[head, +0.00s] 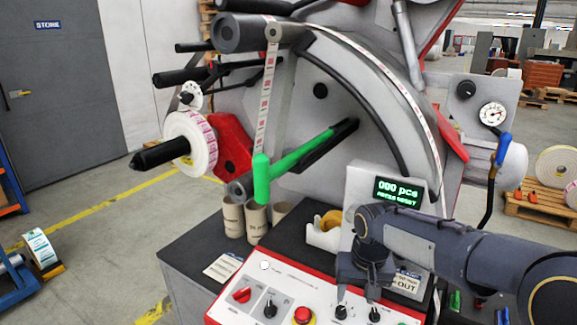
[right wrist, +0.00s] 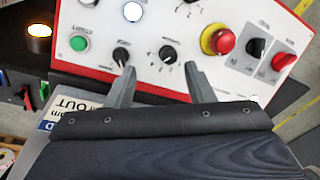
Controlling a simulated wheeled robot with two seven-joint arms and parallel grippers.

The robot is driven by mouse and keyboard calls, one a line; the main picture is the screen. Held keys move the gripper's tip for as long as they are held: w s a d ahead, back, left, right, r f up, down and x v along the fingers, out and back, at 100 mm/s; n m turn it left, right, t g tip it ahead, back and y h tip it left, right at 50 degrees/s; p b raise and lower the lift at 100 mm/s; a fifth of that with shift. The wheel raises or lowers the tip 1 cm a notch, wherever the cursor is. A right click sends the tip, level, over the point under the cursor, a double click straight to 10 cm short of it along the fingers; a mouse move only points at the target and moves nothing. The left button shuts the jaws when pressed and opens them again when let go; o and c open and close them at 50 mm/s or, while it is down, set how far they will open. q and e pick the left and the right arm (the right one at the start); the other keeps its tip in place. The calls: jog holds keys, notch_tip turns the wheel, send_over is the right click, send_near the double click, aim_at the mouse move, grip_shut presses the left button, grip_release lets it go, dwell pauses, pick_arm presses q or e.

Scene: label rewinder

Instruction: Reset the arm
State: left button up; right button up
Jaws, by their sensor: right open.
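The green arm (head: 300,153) runs from a black slot on the grey machine face down-left to an upright green handle (head: 261,180), in the head view. A display (head: 398,192) shows "000 pcs" and a line that seems to read "PRESS RESET". My right gripper (head: 358,290) is above the control panel (head: 228,310), well right of and below the green handle. In the right wrist view my right gripper (right wrist: 160,70) is open and empty, its fingers pointing at black knobs (right wrist: 166,54). A lit white button (right wrist: 133,11) lies beyond them. My left gripper is not in view.
A red emergency stop (right wrist: 218,40) on a yellow base sits beside the gripper. The label roll (head: 190,143) and its black spindle stick out at left. Cardboard cores (head: 233,216) stand on the dark bench. A pallet (head: 541,205) is at right.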

jog(key=s+d+r+t+y, duration=0.1)
jog(key=s+d+r+y, duration=0.15)
jog(key=s, duration=0.45)
jog(key=s+d+r+t+y, duration=0.1)
jog(key=s+d, duration=0.2)
jog(key=s, duration=0.5)
jog(key=s+a+f+t, duration=0.1)
jog(key=s+f+t, duration=0.1)
jog(key=s, duration=0.7)
jog(key=shift+s+a+f, duration=0.2)
jog(key=shift+s+a, duration=0.05)
jog(key=shift+s, duration=0.05)
